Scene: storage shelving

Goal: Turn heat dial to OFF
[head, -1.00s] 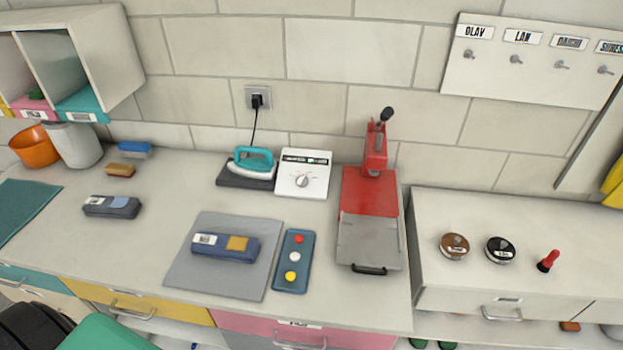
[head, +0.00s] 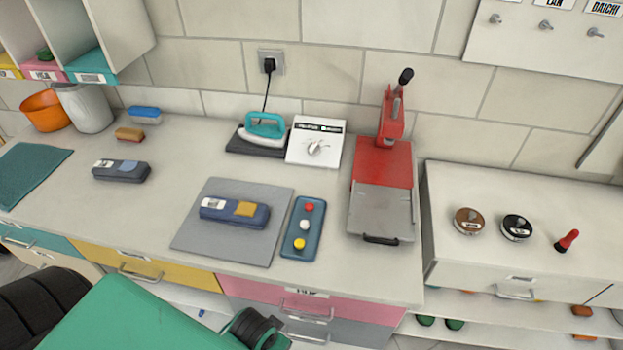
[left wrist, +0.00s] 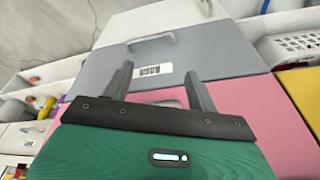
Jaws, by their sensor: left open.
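The heat dial (head: 316,148) is a round white knob with a pointer on a white control box (head: 306,160) at the back of the counter, against the wall; its label strip is too small to read. A teal iron (head: 262,132) on a dark pad stands just left of the box. My left gripper (left wrist: 160,85) shows in the left wrist view, its two dark fingers apart with nothing between them, in front of the grey and pink drawer fronts. It is below and well away from the dial. In the head view my green left arm enters at the bottom left. My right gripper is not seen.
A red press (head: 382,175) stands right of the box. A grey mat (head: 190,235) with a blue device and a blue button panel (head: 303,228) lie in front. A cord runs from the iron to a wall socket (head: 271,63). Drawer handles (head: 307,310) jut from the counter front.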

